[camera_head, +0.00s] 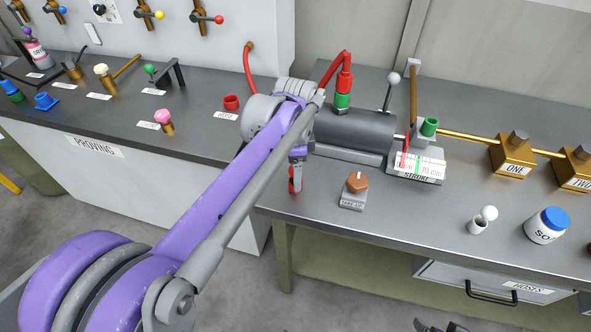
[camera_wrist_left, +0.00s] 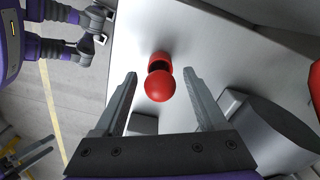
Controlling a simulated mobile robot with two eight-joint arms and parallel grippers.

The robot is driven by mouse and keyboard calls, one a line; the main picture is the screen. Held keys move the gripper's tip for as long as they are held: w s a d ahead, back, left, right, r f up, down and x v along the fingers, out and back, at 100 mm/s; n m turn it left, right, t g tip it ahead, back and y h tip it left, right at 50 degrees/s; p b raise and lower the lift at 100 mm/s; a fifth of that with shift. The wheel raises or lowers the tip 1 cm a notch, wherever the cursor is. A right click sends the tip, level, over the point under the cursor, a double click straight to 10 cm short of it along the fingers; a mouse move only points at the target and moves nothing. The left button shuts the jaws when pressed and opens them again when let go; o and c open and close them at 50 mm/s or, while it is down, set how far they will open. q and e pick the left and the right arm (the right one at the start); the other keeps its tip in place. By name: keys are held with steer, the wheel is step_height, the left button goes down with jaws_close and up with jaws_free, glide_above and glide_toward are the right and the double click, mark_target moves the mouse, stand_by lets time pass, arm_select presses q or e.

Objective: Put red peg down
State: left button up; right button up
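The red peg (camera_wrist_left: 160,85) has a round red head and shows between the fingers of my left gripper (camera_wrist_left: 160,75). The fingers are spread, with a visible gap on each side of the peg. A second red part (camera_wrist_left: 159,61) lies just beyond the head; I cannot tell whether it is the peg's lower end or a holder. In the head view the red peg (camera_head: 295,180) is below my left gripper (camera_head: 297,154), near the bench's left front corner. My right gripper is probably the dark shape (camera_head: 438,327) at the bottom edge; its fingers are unclear.
A grey cylinder (camera_head: 355,130) with a red hose stands just right of my left gripper. A brown knob on a grey block (camera_head: 355,190) is close by. A striped gauge box (camera_head: 417,167), brass blocks (camera_head: 513,155) and a blue-capped jar (camera_head: 546,225) are further right.

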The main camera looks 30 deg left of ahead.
arm_select(q)
steer(key=shift+r, duration=0.1)
step_height(320, 180, up, 12)
steer(key=p, duration=0.1)
steer(key=s+d+f+n+t, duration=0.2)
steer(key=s+f+n, duration=0.3)
steer(key=s+f, duration=0.3)
steer(key=s+d+f+n+t, duration=0.3)
steer(key=s+f, duration=0.5)
steer(key=f, duration=0.3)
steer(key=d+n, duration=0.1)
steer(key=n, duration=0.1)
steer(key=shift+s+d+n, duration=0.3)
steer(key=shift+d+n, duration=0.1)
